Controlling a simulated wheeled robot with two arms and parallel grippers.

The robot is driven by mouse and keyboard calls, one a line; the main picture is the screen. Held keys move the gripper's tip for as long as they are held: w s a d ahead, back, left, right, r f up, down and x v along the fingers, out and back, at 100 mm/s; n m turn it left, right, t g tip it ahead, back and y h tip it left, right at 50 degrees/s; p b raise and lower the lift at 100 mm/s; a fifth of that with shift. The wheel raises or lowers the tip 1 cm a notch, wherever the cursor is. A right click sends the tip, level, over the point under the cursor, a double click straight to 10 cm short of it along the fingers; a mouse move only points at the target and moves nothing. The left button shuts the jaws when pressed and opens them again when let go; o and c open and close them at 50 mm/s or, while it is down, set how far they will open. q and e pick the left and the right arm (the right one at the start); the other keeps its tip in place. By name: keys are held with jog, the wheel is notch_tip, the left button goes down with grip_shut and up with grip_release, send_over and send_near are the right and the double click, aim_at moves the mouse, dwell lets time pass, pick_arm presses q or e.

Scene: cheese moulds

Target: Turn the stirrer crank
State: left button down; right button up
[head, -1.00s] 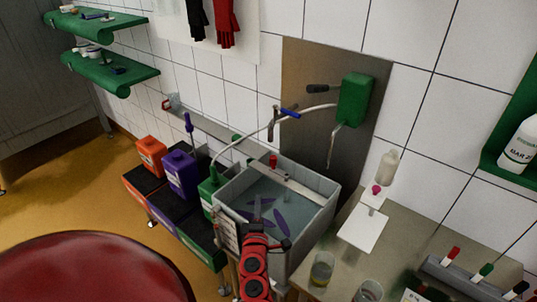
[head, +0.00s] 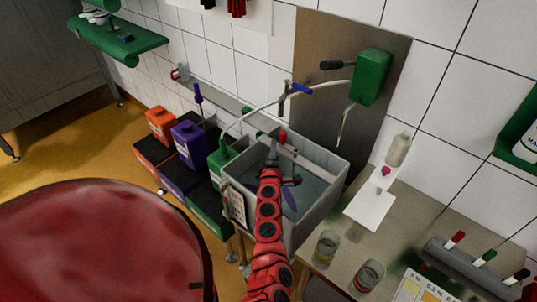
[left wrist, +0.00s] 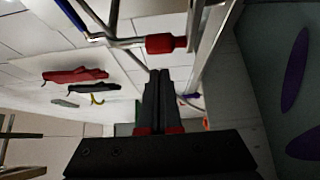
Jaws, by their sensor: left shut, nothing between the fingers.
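The stirrer crank's red grip (head: 283,137) stands at the bar across the grey basin (head: 327,177). In the left wrist view the red grip (left wrist: 166,43) sits on a thin metal rod, just beyond my fingertips. My left gripper (head: 272,150) reaches over the basin, close to the grip. Its two dark fingers (left wrist: 159,74) are together with nothing between them. Whether they touch the crank I cannot tell. A purple paddle (head: 289,200) shows in the basin, and purple paddles (left wrist: 296,68) show at the right of the wrist view. My right gripper is not in view.
A green wall box (head: 371,77) with a hose and blue-handled tap (head: 301,88) is behind the basin. Orange (head: 160,124), purple (head: 188,138) and green (head: 220,160) containers stand left. A table (head: 340,255) with glasses is right. A red round vat (head: 100,240) fills the lower left.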

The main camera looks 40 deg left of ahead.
pick_arm(q)
jog(key=shift+w+d, duration=0.15)
jog(key=shift+w, duration=0.8)
jog(key=shift+w+a+m+t+h, duration=0.25)
jog(key=shift+m+t+h, duration=0.15)
jog(key=shift+m+h, duration=0.1)
